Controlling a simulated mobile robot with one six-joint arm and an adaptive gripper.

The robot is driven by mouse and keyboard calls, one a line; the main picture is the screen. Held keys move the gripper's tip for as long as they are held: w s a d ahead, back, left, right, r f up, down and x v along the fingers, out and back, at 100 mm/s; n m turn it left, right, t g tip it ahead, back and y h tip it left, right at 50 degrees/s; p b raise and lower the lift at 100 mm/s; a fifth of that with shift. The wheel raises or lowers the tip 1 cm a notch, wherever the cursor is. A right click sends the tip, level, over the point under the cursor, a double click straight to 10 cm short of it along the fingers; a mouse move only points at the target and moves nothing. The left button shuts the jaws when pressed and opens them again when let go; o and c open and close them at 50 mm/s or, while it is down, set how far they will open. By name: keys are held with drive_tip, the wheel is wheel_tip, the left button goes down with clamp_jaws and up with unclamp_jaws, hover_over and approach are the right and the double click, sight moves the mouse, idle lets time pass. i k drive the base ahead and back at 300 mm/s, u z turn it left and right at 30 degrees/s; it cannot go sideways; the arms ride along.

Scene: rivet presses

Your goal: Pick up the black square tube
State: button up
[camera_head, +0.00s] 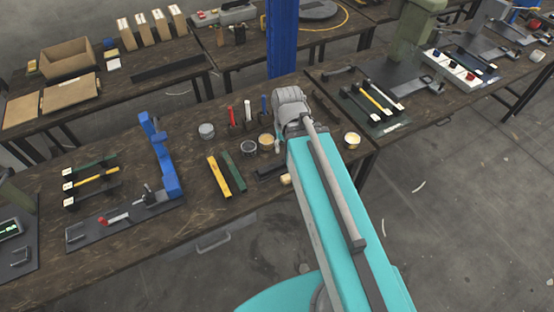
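A short black bar (270,173) lies on the near workbench, just left of my teal arm, which may cover its right end. It may be the black square tube. A yellow bar (219,177) and a dark green bar (234,171) lie side by side to its left. Another dark bar (325,106) lies right of my grey wrist. A long black bar (167,68) lies on the back left table. My wrist is over the workbench, beyond the short black bar. My gripper's fingers are hidden, so I cannot tell whether they hold anything.
Several cans, including a grey one (206,131) and a cream-topped one (352,140), stand around my wrist. Red, white and blue upright items stand behind. A blue press frame (166,160) stands left, and a blue column (283,40) rises behind.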

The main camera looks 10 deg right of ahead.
sight(275, 167)
drive_tip(key=z, duration=0.75)
drive_tip(key=k, duration=0.8)
drive_tip(key=u, duration=0.6)
